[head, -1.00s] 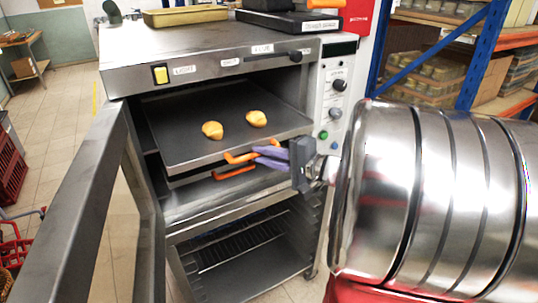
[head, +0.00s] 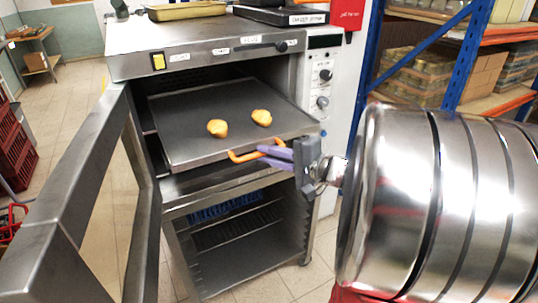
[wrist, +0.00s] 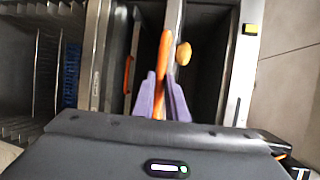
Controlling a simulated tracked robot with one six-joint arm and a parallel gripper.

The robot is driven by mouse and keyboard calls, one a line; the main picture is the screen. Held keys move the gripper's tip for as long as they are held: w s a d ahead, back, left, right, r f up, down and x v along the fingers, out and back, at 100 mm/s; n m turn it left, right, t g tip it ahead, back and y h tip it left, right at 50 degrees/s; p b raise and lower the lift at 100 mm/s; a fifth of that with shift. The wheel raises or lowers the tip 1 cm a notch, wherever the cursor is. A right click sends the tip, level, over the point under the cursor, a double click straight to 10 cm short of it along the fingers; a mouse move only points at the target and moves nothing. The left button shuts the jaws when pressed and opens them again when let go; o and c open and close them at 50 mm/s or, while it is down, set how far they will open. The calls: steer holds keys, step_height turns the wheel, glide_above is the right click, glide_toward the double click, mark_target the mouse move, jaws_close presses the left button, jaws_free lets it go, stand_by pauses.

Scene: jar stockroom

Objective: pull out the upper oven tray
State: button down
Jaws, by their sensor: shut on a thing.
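The upper oven tray (head: 225,100) is a dark metal tray, partly out of the open oven, with two golden rolls (head: 217,128) on it. Its orange handle (head: 243,157) is on the front edge. My gripper (head: 272,155) has purple fingers shut on this handle, at the right part of the tray's front. In the wrist view the handle (wrist: 163,58) rises from between my fingers (wrist: 161,100). A second orange handle (wrist: 128,74), of a lower tray, shows to the left there; the upper tray hides it in the head view.
The oven door (head: 75,225) stands open at the left. A rack (head: 235,235) is below the oven. Blue shelving (head: 462,75) with boxes is at the right, a red crate (head: 12,150) at the far left. Trays (head: 187,10) lie on the oven top.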

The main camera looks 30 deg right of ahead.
steer(key=shift+a+f, duration=0.1)
steer(key=shift+f, duration=0.2)
steer(key=c, duration=2)
jaws_free()
steer(key=shift+o, duration=1.2)
steer(key=shift+r, duration=0.15)
steer(key=shift+s+r, duration=0.1)
steer(key=shift+s, duration=0.05)
steer(key=v, duration=1.3)
steer(key=shift+s, duration=0.25)
